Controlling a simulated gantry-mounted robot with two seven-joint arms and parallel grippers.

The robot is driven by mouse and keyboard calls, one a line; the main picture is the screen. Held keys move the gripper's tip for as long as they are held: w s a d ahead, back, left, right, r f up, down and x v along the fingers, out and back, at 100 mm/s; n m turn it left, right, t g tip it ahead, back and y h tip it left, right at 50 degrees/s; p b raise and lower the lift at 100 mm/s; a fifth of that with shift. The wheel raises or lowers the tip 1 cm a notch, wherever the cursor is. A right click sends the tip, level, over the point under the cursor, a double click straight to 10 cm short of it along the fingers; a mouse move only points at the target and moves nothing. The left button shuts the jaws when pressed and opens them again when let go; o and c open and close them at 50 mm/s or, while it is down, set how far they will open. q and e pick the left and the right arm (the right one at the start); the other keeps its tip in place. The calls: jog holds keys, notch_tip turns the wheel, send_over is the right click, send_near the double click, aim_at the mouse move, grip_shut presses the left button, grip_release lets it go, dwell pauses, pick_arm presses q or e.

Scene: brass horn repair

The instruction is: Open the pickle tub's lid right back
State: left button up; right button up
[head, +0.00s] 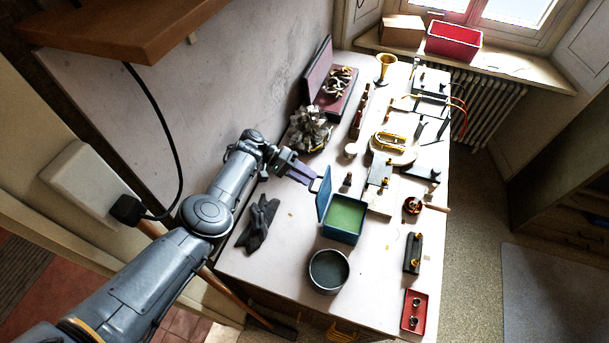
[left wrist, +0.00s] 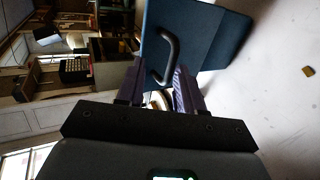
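The pickle tub (head: 342,232) is a blue box with green liquid inside, standing on the bench. Its blue lid (head: 324,198) is hinged on the tub's left side and stands about upright. The lid (left wrist: 205,35) also shows in the left wrist view, with its black bar handle (left wrist: 172,52) facing me. My left gripper (head: 312,181) is at the outer side of the lid, close to the handle. In the left wrist view its purple fingers (left wrist: 158,85) are apart, with the handle's lower end by the gap; contact cannot be told. My right gripper is not in view.
A round grey pan (head: 328,271) stands in front of the tub, and dark gloves (head: 260,222) lie to its left. A small dark bottle (head: 347,180) stands behind the tub. Brass parts (head: 390,143) and tools fill the back and right of the bench.

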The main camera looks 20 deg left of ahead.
pick_arm(q)
jog(key=s+d+r+p, duration=0.2)
jog(key=d+r+p, duration=0.5)
jog(key=d+p, duration=0.4)
jog(key=shift+s+r+p, duration=0.2)
jog(key=shift+s+p, duration=0.05)
jog(key=shift+p, duration=0.05)
jog(key=shift+d, duration=0.2)
